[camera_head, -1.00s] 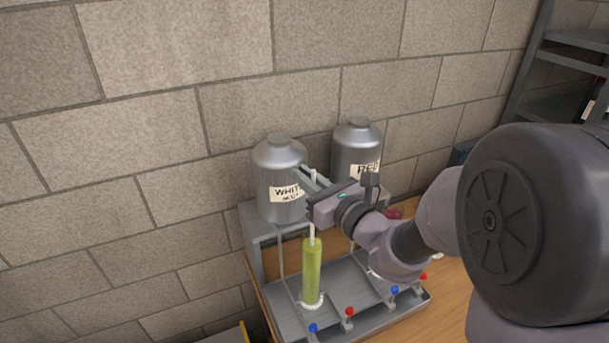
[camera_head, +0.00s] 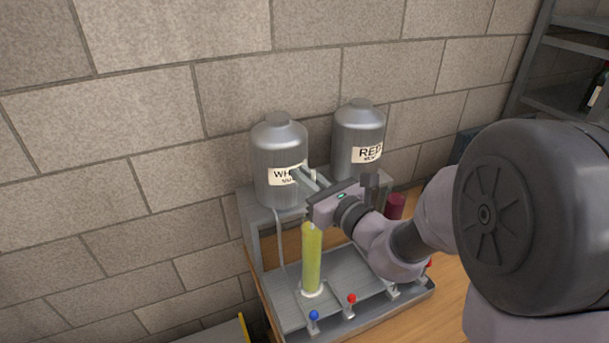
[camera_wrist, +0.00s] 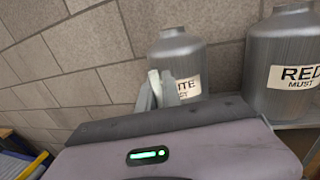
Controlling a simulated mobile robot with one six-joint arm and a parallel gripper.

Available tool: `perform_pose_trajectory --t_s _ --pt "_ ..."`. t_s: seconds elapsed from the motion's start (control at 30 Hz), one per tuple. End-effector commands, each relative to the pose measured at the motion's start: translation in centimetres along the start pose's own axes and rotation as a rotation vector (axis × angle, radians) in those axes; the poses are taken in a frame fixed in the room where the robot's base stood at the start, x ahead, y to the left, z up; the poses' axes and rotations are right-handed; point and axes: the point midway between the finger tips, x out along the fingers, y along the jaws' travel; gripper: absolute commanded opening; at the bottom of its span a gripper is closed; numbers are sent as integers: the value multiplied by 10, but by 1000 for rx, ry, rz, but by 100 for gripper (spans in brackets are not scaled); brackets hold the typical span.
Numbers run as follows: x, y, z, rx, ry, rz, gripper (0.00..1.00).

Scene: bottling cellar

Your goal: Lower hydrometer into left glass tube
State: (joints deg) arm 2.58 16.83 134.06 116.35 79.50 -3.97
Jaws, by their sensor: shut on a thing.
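The left glass tube (camera_head: 311,262) stands upright on the metal tray and holds yellow-green liquid. My gripper (camera_head: 309,182) is just above its mouth, shut on the thin pale hydrometer (camera_head: 313,175). A short piece of stem shows above the fingers. Below my gripper only a faint trace of it shows at the tube's mouth; the lower part seems to be inside the tube, but its depth cannot be told. In the wrist view the pale hydrometer (camera_wrist: 154,84) stands between the two fingers.
Two steel tanks stand on a shelf behind: white must (camera_head: 279,155) and red must (camera_head: 359,135). A dark red vessel (camera_head: 396,206) shows right of my gripper. A brick wall is close behind.

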Motion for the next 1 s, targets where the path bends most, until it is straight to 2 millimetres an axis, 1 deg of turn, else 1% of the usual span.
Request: perform_pose_trajectory --t_s 0.03,0.1,0.3,0.33,0.4,0.43,0.47,0.73,0.8,0.87,0.97,1.0 --pt "0 0 -5 0 0 0 0" --pt "0 0 -8 0 0 0 0" --pt "0 0 -7 0 0 0 0" --pt "0 0 -7 0 0 0 11" --pt "0 0 -7 0 0 0 24" --pt "0 0 -7 0 0 0 30" --pt "0 0 -7 0 0 0 34" --pt "0 0 -7 0 1 0 34" --pt "-4 0 -7 0 1 -1 34" --pt "-12 -1 -7 0 2 -2 34" --pt "-36 -2 -6 1 1 -4 34" --pt "-48 -2 -6 0 1 -6 34"
